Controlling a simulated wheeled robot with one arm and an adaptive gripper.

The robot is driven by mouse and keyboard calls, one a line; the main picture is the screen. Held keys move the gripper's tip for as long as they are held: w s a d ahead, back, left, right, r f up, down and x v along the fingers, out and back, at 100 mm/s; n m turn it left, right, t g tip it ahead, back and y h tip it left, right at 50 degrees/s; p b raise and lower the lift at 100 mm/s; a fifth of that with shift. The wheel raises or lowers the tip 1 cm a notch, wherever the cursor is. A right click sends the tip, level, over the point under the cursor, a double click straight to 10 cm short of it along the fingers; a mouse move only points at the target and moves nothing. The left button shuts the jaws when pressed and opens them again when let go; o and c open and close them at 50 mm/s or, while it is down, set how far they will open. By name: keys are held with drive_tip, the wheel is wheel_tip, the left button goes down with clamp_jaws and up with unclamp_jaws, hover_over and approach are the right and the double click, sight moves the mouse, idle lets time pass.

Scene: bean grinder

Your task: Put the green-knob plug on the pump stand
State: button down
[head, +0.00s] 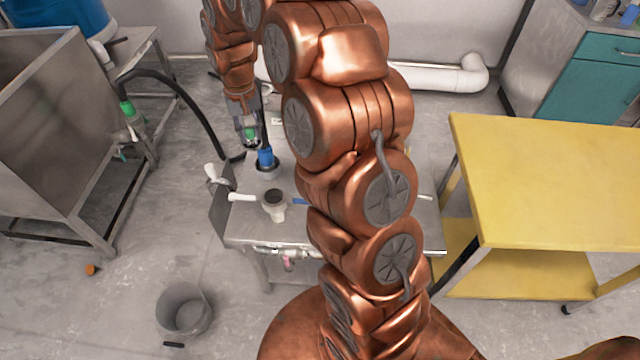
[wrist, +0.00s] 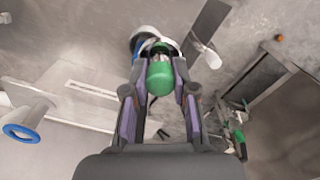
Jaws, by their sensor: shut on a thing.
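The green-knob plug (wrist: 160,76) is between the fingers of my gripper (wrist: 160,95) in the wrist view, with its green knob toward the camera. In the head view, my gripper (head: 249,138) points down over the far left part of the metal pump stand (head: 245,228), and a bit of green (head: 250,133) shows between its fingers. A blue fitting (head: 265,157) stands upright on the stand just right of and below my gripper. In the wrist view, a blue and white round part (wrist: 146,34) shows behind the knob, partly hidden. I cannot tell whether the plug touches the stand.
A dark hose (head: 185,95) runs from a green-collared valve (head: 129,110) on the steel tank (head: 60,130) toward the stand. A white fitting with a dark top (head: 274,203) is at the stand's front. A yellow table (head: 550,185) is right; a grey bucket (head: 184,310) is on the floor.

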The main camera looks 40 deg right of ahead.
drive_tip(key=s+d+f+m+b, duration=0.3)
drive_tip(key=d+f+m+b, duration=0.1)
drive_tip(key=d+b, duration=0.35)
drive_tip(key=s+d+f+m+b, duration=0.3)
drive_tip(key=d+f+m+b, duration=0.15)
drive_tip(key=d+b, duration=0.3)
drive_tip(key=f, duration=0.9)
drive_tip(key=shift+w+d+f, duration=0.1)
drive_tip(key=shift+d+f, duration=0.25)
drive_tip(key=shift+f, duration=0.1)
drive_tip(key=c, duration=0.9)
unclamp_jaws()
wheel_tip(320, 180, up, 12)
drive_tip(key=shift+r+p, duration=0.1)
drive_tip(key=shift+p, duration=0.45)
